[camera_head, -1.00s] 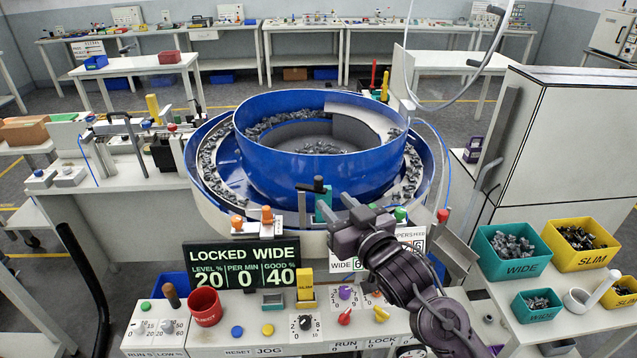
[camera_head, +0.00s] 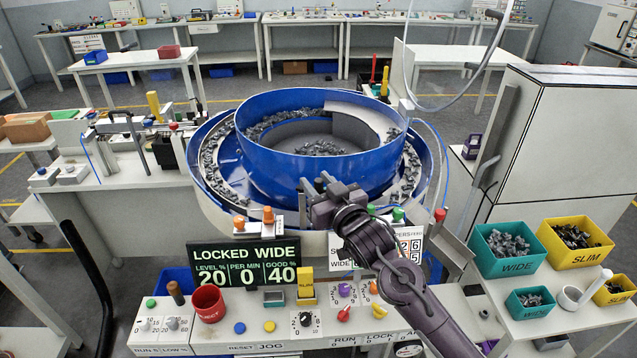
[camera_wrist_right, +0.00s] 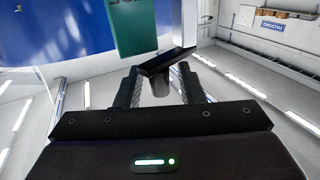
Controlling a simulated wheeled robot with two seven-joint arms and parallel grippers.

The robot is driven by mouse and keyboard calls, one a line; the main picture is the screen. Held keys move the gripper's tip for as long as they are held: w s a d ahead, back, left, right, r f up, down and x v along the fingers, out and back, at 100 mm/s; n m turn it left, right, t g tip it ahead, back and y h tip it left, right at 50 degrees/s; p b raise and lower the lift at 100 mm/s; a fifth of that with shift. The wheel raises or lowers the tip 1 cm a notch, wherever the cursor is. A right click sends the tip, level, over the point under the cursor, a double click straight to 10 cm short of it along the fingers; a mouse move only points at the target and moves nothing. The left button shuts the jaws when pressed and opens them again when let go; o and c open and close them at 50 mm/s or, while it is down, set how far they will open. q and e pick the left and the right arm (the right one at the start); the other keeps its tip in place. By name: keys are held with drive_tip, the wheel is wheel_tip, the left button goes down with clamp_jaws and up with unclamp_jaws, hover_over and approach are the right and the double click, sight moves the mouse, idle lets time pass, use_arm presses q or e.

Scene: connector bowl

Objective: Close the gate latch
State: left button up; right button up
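My right gripper (camera_head: 322,192) is at the front rim of the blue bowl (camera_head: 300,172), at the gate latch. In the right wrist view its two fingers (camera_wrist_right: 159,85) stand apart, on either side of a short dark grey knob (camera_wrist_right: 161,88). Gaps show between the knob and the fingers. A green block (camera_wrist_right: 131,25) hangs beside the bar, in front of the blue bowl wall. In the head view my gripper hides most of the latch. My left gripper is not in view.
A display (camera_head: 245,265) in front of the bowl reads LOCKED WIDE. Orange knobs (camera_head: 268,215) stand left of my gripper, green ones (camera_head: 398,214) to its right. A control panel with a red cup (camera_head: 208,304) lies below. Bins (camera_head: 508,262) stand at right.

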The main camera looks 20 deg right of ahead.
clamp_jaws()
drive_tip(key=shift+w+d+r+n+g+y+p, duration=0.1)
drive_tip(key=shift+w+d+n+g+y+p, duration=0.15)
drive_tip(key=shift+n+y, duration=0.4)
drive_tip(key=shift+w+d+r+n+g+y+p, duration=0.1)
drive_tip(key=shift+n+y+p, duration=0.3)
drive_tip(key=shift+y, duration=0.45)
drive_tip(key=shift+w+f+n+g+y, duration=0.15)
drive_tip(key=shift+n+g+y, duration=0.1)
drive_tip(key=shift+n+y, duration=0.45)
drive_tip(key=shift+w+n+g+y, duration=0.2)
drive_tip(key=shift+n+g+y, duration=0.35)
drive_tip(key=shift+y, duration=0.65)
drive_tip(key=shift+o, duration=0.6)
unclamp_jaws()
drive_tip(key=shift+f, duration=0.1)
